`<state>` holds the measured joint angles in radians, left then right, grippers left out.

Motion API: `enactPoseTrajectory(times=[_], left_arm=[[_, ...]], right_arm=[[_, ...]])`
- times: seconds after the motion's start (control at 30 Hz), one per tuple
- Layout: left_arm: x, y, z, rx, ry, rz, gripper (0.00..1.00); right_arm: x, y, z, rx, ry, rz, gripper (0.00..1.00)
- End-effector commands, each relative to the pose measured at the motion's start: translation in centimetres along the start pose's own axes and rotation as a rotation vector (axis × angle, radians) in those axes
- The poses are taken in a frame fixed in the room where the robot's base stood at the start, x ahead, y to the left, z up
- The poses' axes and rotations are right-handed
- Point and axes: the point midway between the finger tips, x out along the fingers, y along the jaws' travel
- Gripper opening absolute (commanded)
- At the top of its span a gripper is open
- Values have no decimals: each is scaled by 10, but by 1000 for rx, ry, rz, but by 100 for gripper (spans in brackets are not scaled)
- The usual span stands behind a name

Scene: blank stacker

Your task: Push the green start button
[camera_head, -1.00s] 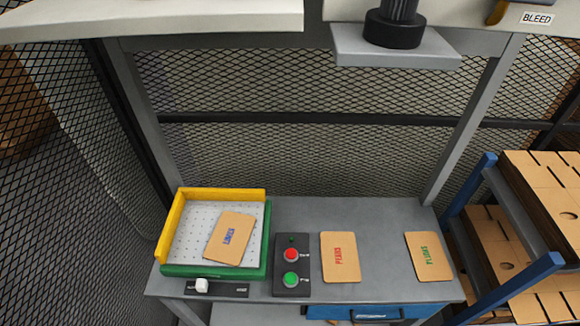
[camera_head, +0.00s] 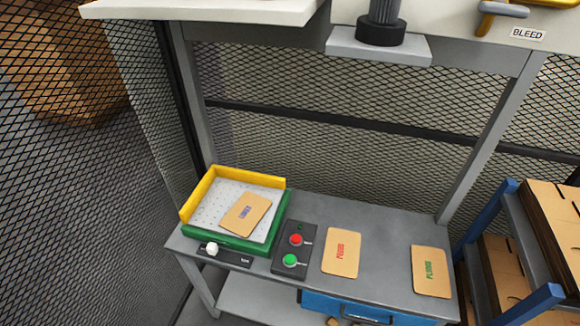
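The green start button (camera_head: 290,260) sits on the lower part of a dark control box (camera_head: 283,269) on the grey table. A red button (camera_head: 296,240) is above it on the same box, with a small dark green lamp at the box's top. The green button is uncovered and nothing touches it. Neither of my grippers shows in the head view.
Left of the box is a green and yellow tray (camera_head: 262,240) holding a tan card (camera_head: 245,213). A white knob (camera_head: 212,249) is in front. Two cards (camera_head: 341,252) (camera_head: 430,271) lie to the right. A blue-framed rack (camera_head: 530,305) stands right; a press head (camera_head: 378,45) hangs above.

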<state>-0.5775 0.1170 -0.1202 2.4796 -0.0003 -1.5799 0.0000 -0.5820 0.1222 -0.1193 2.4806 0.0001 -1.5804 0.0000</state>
Motion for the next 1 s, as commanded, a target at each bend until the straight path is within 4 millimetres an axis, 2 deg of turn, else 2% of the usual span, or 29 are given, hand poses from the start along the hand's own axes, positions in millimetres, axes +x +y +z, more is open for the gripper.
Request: enactPoseTrajectory(times=[0.07, 0.4, 1.0], left_arm=[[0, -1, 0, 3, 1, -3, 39], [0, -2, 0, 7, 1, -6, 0], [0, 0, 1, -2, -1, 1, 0]], right_arm=[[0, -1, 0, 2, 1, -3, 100], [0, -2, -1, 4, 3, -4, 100], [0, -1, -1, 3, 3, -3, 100]])
